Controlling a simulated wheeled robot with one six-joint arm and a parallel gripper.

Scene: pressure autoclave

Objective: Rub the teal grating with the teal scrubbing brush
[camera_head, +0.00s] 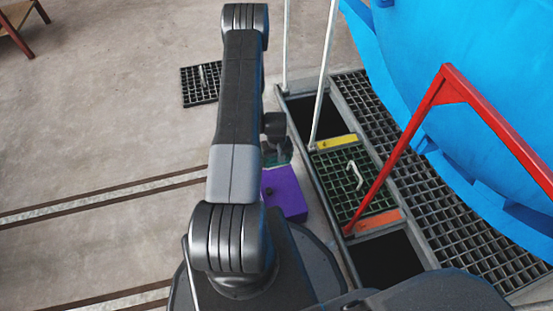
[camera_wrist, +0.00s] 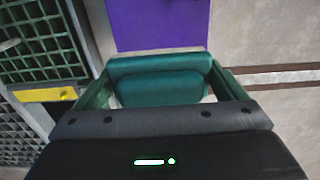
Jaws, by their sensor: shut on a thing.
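The teal grating (camera_head: 342,196) is a dark green grid with a pale handle, set in the floor channel between a yellow plate and an orange plate. Part of it also shows at the upper left of the wrist view (camera_wrist: 38,62). My gripper (camera_wrist: 160,88) is shut on the teal scrubbing brush (camera_wrist: 160,66), which sits between its fingers. In the head view, my arm partly hides the gripper (camera_head: 275,142) and brush. They are left of the grating and apart from it, by the purple block. The brush's underside is hidden.
The purple block (camera_head: 286,192) stands on the floor left of the channel. Open pits (camera_head: 316,117) lie beyond the yellow plate (camera_head: 336,143) and before the orange plate (camera_head: 379,221). A red rail (camera_head: 413,113) and white posts rise nearby. A loose dark grating (camera_head: 199,92) lies on clear floor.

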